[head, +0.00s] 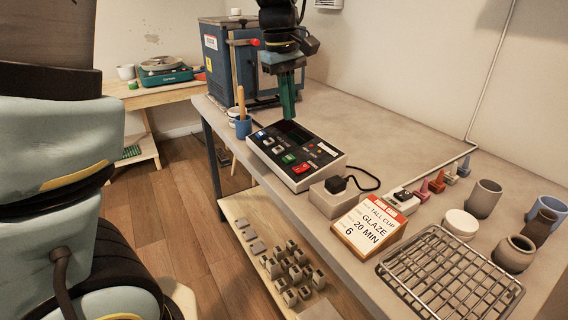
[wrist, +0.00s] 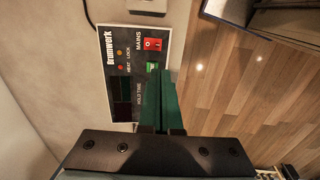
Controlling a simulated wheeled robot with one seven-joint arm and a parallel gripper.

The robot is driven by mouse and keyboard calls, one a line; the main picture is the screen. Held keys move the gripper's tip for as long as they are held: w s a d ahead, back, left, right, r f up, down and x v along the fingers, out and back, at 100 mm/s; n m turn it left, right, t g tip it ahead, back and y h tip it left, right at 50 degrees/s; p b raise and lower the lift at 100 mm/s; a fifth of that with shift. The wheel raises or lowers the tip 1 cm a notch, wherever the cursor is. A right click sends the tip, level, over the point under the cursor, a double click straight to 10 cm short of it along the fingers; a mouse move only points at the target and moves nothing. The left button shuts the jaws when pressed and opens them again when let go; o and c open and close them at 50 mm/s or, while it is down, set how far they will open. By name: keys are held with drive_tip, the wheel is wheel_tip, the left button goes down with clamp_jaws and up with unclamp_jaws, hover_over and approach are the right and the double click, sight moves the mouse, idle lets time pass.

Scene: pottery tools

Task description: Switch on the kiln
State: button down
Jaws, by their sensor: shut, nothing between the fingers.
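The blue kiln (head: 222,68) stands at the back of the bench, partly behind my arm. Its control panel (head: 256,152) lies on the bench in front, with a dark display, a red switch (head: 302,169), a green button (head: 289,158) and white and blue buttons. In the wrist view the red switch (wrist: 152,44) is marked MAINS, with the green button (wrist: 152,66) beside it, partly hidden by my fingers. Small HEAT and LOCK lamps (wrist: 120,60) show; I cannot tell if they are lit. My gripper (head: 288,116) is shut and empty, above the panel; contact is unclear.
A card (head: 369,226) reads tall cup, glaze, 20 min, 6. A plug block (head: 335,197) with a black cable sits beside the panel. A blue cup with a wooden-handled tool (head: 243,127), a wire rack (head: 450,275) and several pots stand around. The bench behind the panel is clear.

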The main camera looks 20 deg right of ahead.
sight(296, 169)
drive_tip(key=shift+d+r, duration=0.1)
drive_tip(key=shift+d, duration=0.05)
drive_tip(key=f, duration=0.4)
drive_tip(key=d+f+p, duration=0.1)
drive_tip(key=f, duration=0.4)
drive_tip(key=f+p, duration=0.1)
drive_tip(key=f, duration=0.3)
drive_tip(key=shift+d+f, duration=0.25)
drive_tip(key=shift+d, duration=0.05)
drive_tip(key=shift+w+f, duration=0.1)
drive_tip(key=shift+f, duration=0.15)
drive_tip(key=shift+a+f, duration=0.1)
drive_tip(key=shift+f, duration=0.2)
drive_tip(key=shift+r, duration=0.1)
